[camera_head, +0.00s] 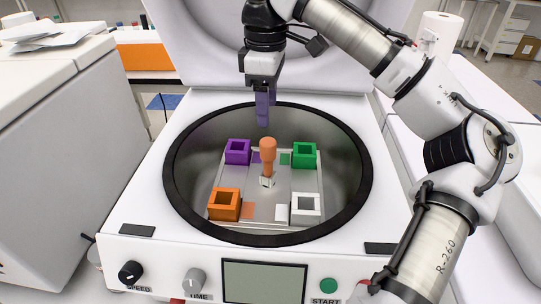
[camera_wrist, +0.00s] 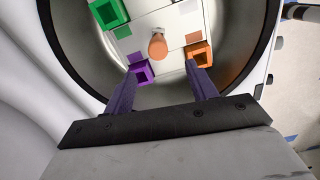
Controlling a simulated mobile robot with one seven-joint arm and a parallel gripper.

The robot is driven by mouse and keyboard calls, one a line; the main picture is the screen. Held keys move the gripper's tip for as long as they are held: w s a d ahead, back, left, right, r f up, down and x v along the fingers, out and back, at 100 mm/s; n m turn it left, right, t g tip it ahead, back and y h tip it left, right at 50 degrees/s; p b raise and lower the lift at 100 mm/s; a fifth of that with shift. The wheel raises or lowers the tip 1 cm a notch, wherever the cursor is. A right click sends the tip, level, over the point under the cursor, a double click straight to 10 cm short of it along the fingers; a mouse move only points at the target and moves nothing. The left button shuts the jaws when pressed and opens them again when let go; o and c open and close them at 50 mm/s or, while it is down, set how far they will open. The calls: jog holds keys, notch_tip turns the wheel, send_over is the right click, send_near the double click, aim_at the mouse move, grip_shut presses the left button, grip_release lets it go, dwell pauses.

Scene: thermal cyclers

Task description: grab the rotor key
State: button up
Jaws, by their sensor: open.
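The rotor key, an orange-brown handle (camera_head: 268,154), stands upright at the middle of the rotor plate inside the centrifuge bowl. It also shows in the wrist view (camera_wrist: 158,46), seen nearly from above. My gripper (camera_head: 263,122) is above the far part of the bowl, behind and higher than the key. In the wrist view my gripper (camera_wrist: 160,84) has its two purple fingers spread apart, with nothing between them. The key lies beyond the fingertips, and the fingers do not touch it.
Around the key on the plate stand a purple holder (camera_head: 238,152), a green holder (camera_head: 304,155), an orange holder (camera_head: 224,204) and a white holder (camera_head: 307,208). The bowl's black rim (camera_head: 171,190) surrounds them. The raised lid (camera_head: 200,45) stands behind my gripper.

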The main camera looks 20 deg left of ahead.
aim_at(268, 141)
notch_tip(268, 141, down, 6)
jog(key=f, duration=0.5)
jog(key=shift+w+p, duration=0.2)
jog(key=shift+p, duration=0.1)
jog(key=c, duration=1.2)
